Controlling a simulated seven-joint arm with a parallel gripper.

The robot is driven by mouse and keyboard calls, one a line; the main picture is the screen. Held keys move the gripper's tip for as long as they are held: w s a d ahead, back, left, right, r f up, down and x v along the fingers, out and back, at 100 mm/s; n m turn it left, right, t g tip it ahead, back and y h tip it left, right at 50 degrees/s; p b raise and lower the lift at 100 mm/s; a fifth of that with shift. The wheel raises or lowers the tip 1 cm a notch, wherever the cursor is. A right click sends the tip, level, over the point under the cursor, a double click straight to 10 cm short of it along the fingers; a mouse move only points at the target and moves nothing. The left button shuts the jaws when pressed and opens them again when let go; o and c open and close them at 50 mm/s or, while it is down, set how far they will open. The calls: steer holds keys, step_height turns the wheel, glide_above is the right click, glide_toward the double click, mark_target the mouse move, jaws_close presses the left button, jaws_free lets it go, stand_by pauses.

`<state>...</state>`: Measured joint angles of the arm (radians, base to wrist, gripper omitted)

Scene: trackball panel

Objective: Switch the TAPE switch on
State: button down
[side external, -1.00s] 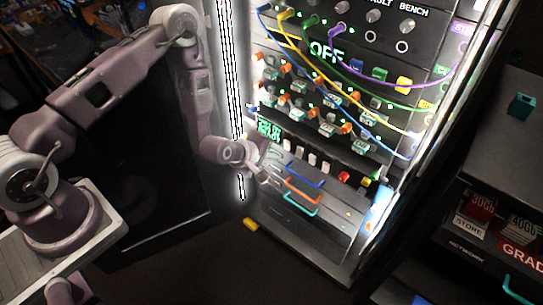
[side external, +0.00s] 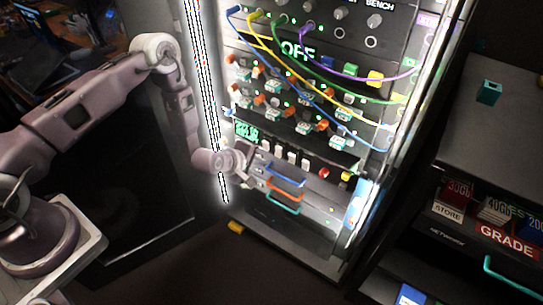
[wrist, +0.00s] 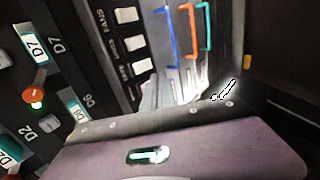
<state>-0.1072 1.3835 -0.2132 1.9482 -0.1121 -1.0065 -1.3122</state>
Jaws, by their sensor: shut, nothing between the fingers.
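A row of white rocker switches (side external: 279,152) sits low on the rack panel. The wrist view shows three of them clearly, the nearest switch (wrist: 139,65) just up and left of my fingers. The label at the far end of the row reads FANS; the others are too small to read surely, so I cannot tell which switch is TAPE or its state. My gripper (side external: 258,184) is shut and empty, in front of the lower rack near the lower left of the switch row. In the wrist view the fingers (wrist: 172,92) cover part of the panel. Contact cannot be told.
Blue handle (wrist: 172,38), orange handle (wrist: 187,30) and teal handle (wrist: 208,25) stand out beside the switches. An orange knob (wrist: 36,97) and cables (side external: 330,95) are on the panels above. A red button (side external: 322,173) lies right of the switches.

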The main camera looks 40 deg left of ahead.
mark_target(278, 153)
steer(key=w+f, duration=0.4)
steer(key=w, duration=0.3)
steer(key=shift+w, duration=0.3)
steer(key=shift+w, duration=0.15)
steer(key=shift+r, duration=0.75)
steer(key=s+f+v, duration=0.1)
steer(key=v, duration=1.2)
steer(key=shift+s+f, duration=0.25)
steer(key=shift+s, duration=0.15)
